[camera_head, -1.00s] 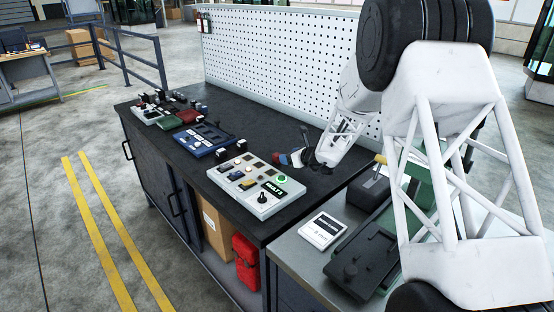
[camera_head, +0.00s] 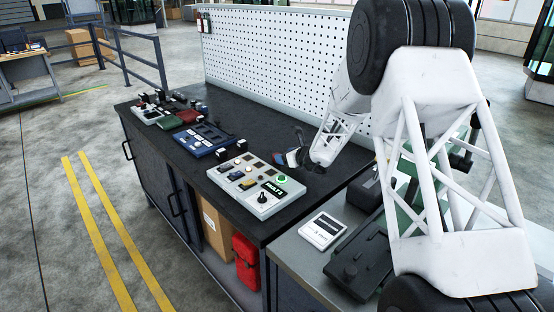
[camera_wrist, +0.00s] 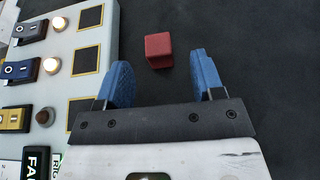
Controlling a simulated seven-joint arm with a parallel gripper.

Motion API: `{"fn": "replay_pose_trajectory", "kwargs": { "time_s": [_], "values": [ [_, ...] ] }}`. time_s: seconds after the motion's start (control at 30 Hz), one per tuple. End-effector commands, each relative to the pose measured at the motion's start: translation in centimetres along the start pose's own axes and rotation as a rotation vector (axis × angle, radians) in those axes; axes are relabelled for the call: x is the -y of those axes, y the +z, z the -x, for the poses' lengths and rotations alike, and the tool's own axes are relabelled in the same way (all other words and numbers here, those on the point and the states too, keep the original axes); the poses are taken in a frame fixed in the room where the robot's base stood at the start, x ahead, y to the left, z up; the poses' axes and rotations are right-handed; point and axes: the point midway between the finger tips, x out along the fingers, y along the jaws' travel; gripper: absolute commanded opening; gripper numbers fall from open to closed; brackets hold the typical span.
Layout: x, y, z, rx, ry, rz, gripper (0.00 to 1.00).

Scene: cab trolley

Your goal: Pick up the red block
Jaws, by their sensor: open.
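The red block (camera_wrist: 158,50) sits on the dark worktop, just beyond my fingertips in the wrist view. It lies roughly in line with the gap between them, a little toward the left finger. My gripper (camera_wrist: 162,65) is open, with two blue fingers spread apart and nothing between them. In the head view my gripper (camera_head: 291,158) is low over the bench, right of the grey control panel.
A grey control panel (camera_head: 257,202) with switches and lit buttons stands close to the left of my gripper; the wrist view shows its edge (camera_wrist: 110,40). A white perforated board (camera_head: 270,55) rises behind the bench. In the wrist view, the dark worktop (camera_wrist: 260,60) to the right is clear.

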Motion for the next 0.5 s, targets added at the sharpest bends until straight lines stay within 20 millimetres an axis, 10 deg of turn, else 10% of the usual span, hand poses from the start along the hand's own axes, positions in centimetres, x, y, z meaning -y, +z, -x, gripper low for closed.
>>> {"fn": "replay_pose_trajectory", "kwargs": {
  "time_s": [0.5],
  "values": [
    [-0.3,0.1,-3.7,-0.001,0.0,0.0,0.62]
  ]
}}
